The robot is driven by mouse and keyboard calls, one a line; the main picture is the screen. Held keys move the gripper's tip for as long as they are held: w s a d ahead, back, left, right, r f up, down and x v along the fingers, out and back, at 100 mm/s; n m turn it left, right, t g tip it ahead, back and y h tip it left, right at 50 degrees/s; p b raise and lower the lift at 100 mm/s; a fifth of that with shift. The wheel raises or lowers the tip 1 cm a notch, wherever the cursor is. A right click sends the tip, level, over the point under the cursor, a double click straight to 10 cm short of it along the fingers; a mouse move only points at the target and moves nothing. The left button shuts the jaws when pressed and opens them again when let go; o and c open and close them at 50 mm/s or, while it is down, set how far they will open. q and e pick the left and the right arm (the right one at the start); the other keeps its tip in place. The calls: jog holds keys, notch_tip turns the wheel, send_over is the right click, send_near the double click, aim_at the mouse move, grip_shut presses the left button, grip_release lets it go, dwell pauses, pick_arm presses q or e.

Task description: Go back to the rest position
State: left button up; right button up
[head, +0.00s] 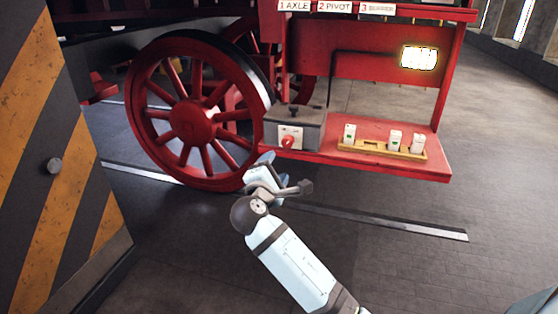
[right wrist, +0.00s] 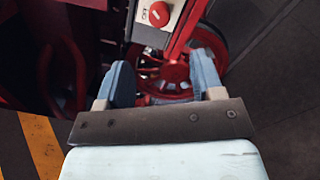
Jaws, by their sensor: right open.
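My right gripper (head: 266,160) is open and empty. In the head view it is in front of the red wagon's lower ledge, just below the grey control box (head: 300,128) with its red knob (head: 288,142). In the right wrist view the two blue fingers of the right gripper (right wrist: 164,78) stand apart with nothing between them. The red knob (right wrist: 159,14) shows beyond the fingertips there, apart from them. My left gripper is in neither view.
A large red spoked wheel (head: 192,122) stands left of the box. A yellow tray (head: 378,150) with several white blocks lies on the red ledge (head: 440,160). A yellow-and-black striped panel (head: 60,150) blocks the left. The floor (head: 420,210) front right is clear except for a rail.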

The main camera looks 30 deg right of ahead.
jog(key=shift+s+a, duration=0.25)
dwell(0.3)
